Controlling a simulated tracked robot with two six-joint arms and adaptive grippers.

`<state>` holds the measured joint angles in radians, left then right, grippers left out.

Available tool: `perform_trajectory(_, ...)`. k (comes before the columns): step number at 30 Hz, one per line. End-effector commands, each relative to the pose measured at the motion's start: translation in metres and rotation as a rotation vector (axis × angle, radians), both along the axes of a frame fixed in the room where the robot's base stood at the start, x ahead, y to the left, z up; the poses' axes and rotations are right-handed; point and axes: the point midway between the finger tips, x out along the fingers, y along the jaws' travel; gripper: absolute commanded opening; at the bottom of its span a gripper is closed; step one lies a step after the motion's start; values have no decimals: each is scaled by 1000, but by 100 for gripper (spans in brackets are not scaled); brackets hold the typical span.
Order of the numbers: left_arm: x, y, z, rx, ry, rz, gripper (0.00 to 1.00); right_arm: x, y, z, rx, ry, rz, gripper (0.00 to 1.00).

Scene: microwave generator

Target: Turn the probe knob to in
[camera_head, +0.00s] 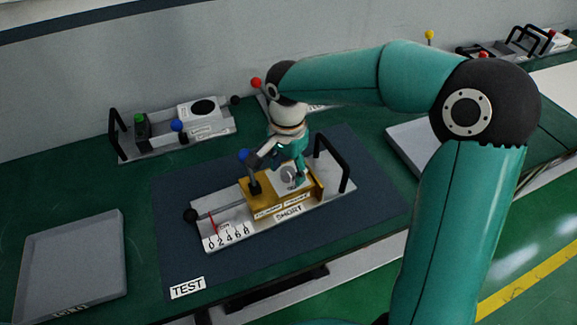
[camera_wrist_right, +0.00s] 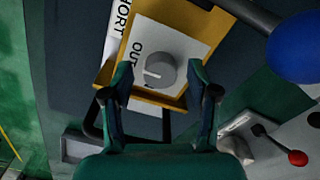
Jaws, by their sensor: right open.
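The probe knob (camera_wrist_right: 160,70) is a grey round knob with a white mark toward its left side, on a white plate (camera_wrist_right: 178,43) set in a yellow block. The word OUT is printed beside it; an IN label is not readable. In the head view the knob (camera_head: 289,176) sits on the yellow block (camera_head: 262,203) of the SHORT fixture. My right gripper (camera_wrist_right: 159,73) is open, its fingertips on opposite sides of the knob in the wrist view. Whether they touch it cannot be told. In the head view, my right gripper (camera_head: 285,164) is just above the block. My left gripper is out of view.
A blue-balled lever (camera_head: 243,156) stands close to my right gripper, and a black handle (camera_head: 335,162) rises at the fixture's right end. A numbered scale (camera_head: 228,236) is at its front left. An empty grey tray (camera_head: 35,258) lies at left. Another fixture (camera_head: 180,140) stands behind.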

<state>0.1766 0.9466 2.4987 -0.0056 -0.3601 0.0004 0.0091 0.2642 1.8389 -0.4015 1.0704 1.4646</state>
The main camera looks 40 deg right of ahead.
Motion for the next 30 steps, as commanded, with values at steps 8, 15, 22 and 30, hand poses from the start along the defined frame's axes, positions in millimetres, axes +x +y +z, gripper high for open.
perform_trajectory(8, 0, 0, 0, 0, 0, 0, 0, 0, 0, 0, 0, 0, 1, 41)
perform_trajectory(15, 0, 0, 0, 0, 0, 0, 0, 0, 1, 0, 0, 1, 1, 1)
perform_trajectory(22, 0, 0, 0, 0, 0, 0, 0, 1, 1, 0, 0, 0, 15, 0)
perform_trajectory(30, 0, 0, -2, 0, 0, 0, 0, 1, 2, 0, 0, 0, 110, 0)
